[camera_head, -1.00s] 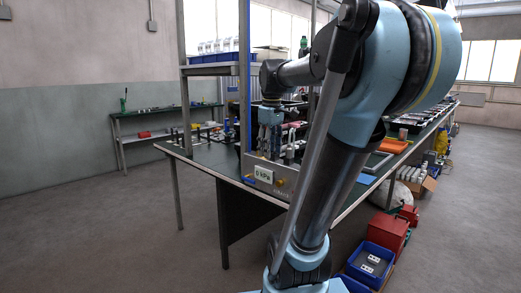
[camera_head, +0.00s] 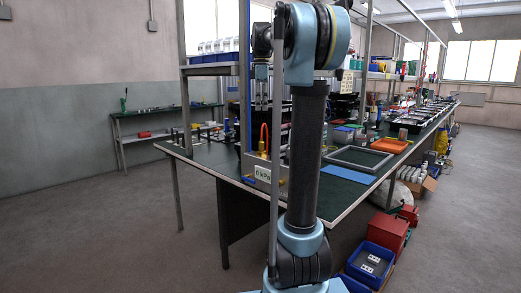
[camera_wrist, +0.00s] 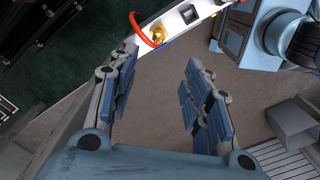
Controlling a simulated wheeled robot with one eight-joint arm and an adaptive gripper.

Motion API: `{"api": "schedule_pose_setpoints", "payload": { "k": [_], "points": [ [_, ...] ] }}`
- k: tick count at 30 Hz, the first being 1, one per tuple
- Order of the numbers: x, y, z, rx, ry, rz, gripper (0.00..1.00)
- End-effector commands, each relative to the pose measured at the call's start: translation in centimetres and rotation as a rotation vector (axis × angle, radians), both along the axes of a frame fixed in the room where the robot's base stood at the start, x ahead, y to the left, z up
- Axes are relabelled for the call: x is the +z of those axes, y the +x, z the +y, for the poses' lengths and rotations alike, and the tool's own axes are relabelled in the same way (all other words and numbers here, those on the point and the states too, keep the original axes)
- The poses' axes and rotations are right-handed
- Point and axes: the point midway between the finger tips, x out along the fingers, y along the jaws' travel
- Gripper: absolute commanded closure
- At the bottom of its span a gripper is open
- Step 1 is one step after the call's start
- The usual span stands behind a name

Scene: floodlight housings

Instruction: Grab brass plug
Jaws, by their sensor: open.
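The brass plug (camera_wrist: 157,36) shows in the wrist view as a small gold piece near the top, beside a red-orange loop, on a pale panel. In the head view what looks like the same brass piece (camera_head: 263,153) stands at the foot of an orange loop (camera_head: 263,138) on the box marked 0 kPa (camera_head: 262,174). My gripper (camera_wrist: 161,62) is open and empty, its blue-padded fingers spread wide. In the head view my gripper (camera_head: 261,103) points down above the box, apart from the plug. My arm hides the box's right part.
The box stands at the near corner of the dark green workbench (camera_head: 215,155). A shelf post (camera_head: 245,80) rises close to my gripper. A blue mat (camera_head: 347,174), a grey frame (camera_head: 358,158) and an orange tray (camera_head: 389,145) lie to the right. Floor at left is clear.

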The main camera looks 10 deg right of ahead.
Motion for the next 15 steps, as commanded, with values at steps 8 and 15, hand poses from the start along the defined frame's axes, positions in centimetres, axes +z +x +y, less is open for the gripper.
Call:
{"api": "schedule_pose_setpoints", "payload": {
  "k": [8, 15],
  "points": [
    [-4.9, -0.1, 0.0, -0.002, 0.000, 0.000, 0.55],
    [-8.8, 0.0, 0.0, -0.003, 0.000, 0.000, 0.55]
  ]
}}
